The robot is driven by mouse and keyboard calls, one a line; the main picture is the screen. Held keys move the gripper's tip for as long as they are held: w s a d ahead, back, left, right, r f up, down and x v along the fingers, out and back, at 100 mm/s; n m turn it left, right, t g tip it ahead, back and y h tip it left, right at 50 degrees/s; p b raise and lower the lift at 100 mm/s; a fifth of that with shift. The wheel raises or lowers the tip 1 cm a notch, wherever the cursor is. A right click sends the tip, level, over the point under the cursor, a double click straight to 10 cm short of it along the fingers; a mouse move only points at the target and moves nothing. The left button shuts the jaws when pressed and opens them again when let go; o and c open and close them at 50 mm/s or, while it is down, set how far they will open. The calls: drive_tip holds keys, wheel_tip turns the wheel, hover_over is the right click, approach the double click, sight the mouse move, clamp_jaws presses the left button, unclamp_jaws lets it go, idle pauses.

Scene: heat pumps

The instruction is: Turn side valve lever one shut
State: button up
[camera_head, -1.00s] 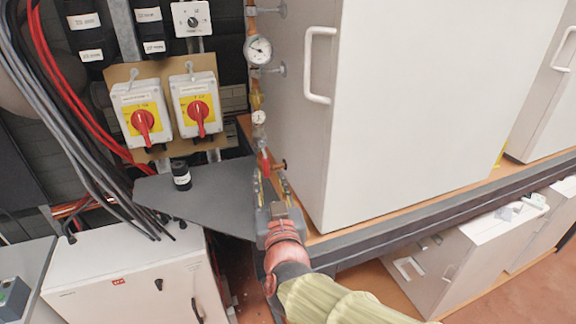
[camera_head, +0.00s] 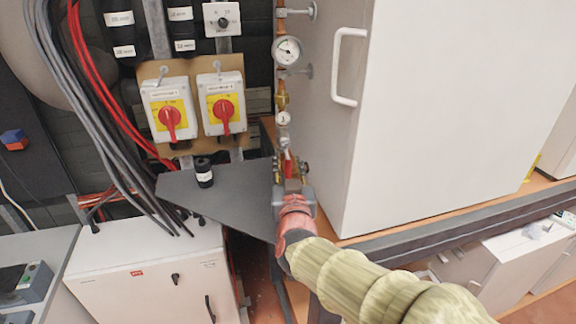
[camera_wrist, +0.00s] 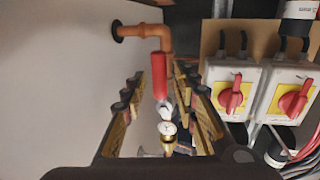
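The side valve lever (camera_head: 288,158) is a small red handle on the vertical pipe beside the white cabinet. In the wrist view the red lever (camera_wrist: 158,75) hangs upright below an orange-brown pipe elbow. My gripper (camera_head: 291,172) is at the lever, and its body hides the lower part of the valve in the head view. In the wrist view my gripper (camera_wrist: 158,88) is open, with one finger left and one right of the lever. Gaps show on both sides. A metal and brass fitting (camera_wrist: 167,129) shows below the lever, between the fingers.
A white cabinet (camera_head: 450,100) stands close on the right. Red-handled switches (camera_head: 170,118) and a dark shelf plate (camera_head: 230,190) holding a black cylinder (camera_head: 204,172) are to the left. Pressure gauges (camera_head: 287,51) sit on the pipe above.

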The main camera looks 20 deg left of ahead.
drive_tip(key=shift+c, duration=0.9)
clamp_jaws()
